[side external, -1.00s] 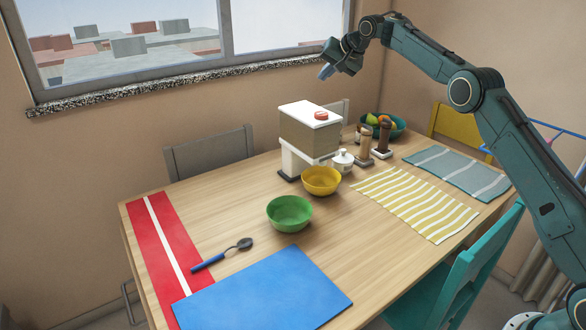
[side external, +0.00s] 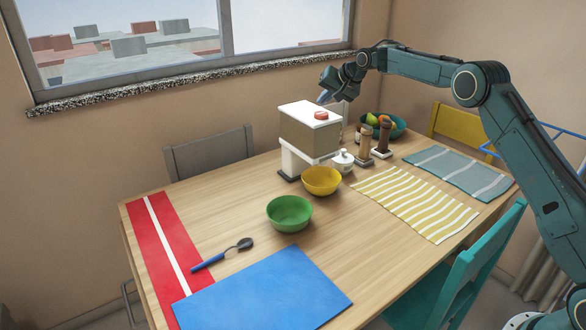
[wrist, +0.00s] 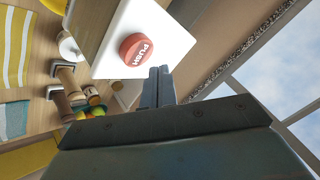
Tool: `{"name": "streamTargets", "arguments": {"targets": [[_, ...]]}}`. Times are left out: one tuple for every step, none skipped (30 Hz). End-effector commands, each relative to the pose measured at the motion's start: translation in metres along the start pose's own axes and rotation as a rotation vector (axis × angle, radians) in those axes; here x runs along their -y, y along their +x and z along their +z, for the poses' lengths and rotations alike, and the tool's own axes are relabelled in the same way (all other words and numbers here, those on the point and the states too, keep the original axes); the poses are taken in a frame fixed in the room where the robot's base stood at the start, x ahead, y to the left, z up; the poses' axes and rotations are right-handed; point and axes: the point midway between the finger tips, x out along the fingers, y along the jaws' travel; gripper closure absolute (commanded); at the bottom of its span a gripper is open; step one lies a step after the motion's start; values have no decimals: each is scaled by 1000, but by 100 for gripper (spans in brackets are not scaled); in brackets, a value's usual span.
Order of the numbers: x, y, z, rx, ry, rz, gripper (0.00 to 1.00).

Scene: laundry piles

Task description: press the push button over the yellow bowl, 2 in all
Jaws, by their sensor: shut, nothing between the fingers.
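The red push button (side external: 321,115) sits on the white top of a boxy dispenser (side external: 309,136). In the wrist view the button (wrist: 136,50) shows its word "PUSH", and the white top (wrist: 165,30) fills the upper middle. The yellow bowl (side external: 322,181) stands on the table at the foot of the dispenser, under its overhanging box. My gripper (side external: 325,97) is above the dispenser, just over the button in the side view. In the wrist view its closed fingertips (wrist: 159,72) lie just beside the button, apart from it. Nothing is held.
A green bowl (side external: 289,213) stands in front of the yellow one. A white lidded pot (side external: 343,162), two grinders (side external: 365,146) and a fruit bowl (side external: 398,131) stand right of the dispenser. A window sill (side external: 200,80) runs behind. The table's front left holds mats and a spoon (side external: 222,255).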

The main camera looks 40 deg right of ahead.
Motion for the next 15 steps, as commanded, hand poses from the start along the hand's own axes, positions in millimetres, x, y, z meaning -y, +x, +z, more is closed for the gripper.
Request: {"name": "streamTargets", "arguments": {"targets": [[-2,2,2,1,0,0,100],[-2,4,3,0,0,0,100],[-3,5,4,0,1,0,100],[-4,6,4,0,1,0,100],[-4,6,4,0,1,0,100],[-5,7,5,0,1,0,100],[-5,7,5,0,1,0,100],[-5,7,5,0,1,0,100],[-5,7,6,0,1,0,100],[-5,8,6,0,1,0,100],[-6,8,6,0,1,0,100],[-5,8,6,0,1,0,100],[-5,8,6,0,1,0,100],[-6,8,5,0,1,0,100],[-5,8,5,0,1,0,100]]}}
